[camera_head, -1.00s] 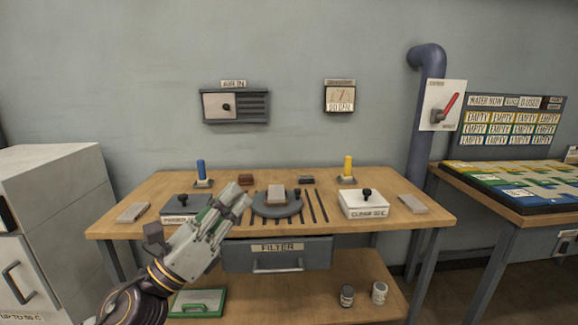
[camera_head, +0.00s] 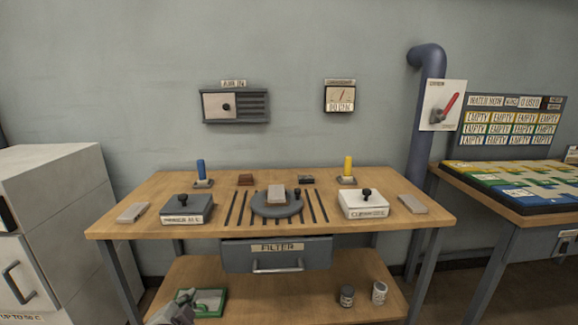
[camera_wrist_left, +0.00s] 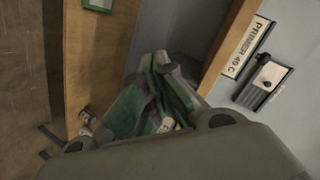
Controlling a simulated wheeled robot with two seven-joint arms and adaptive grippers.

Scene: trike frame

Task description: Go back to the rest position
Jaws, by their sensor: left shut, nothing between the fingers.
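My left gripper (camera_head: 176,308) shows only in part at the bottom edge of the head view, low in front of the bench's lower shelf. In the left wrist view its green and grey fingers (camera_wrist_left: 155,105) are together with nothing between them. The wooden workbench (camera_head: 330,222) stands ahead, and the gripper is apart from the things on its top. My right gripper is in neither view.
The bench top holds a dark lidded box (camera_head: 187,208), a white lidded box (camera_head: 364,204) and a round grey plate (camera_head: 276,205). A filter drawer (camera_head: 277,256) hangs below. A green tray (camera_head: 209,303) and two jars lie on the shelf. A white cabinet (camera_head: 50,190) stands left.

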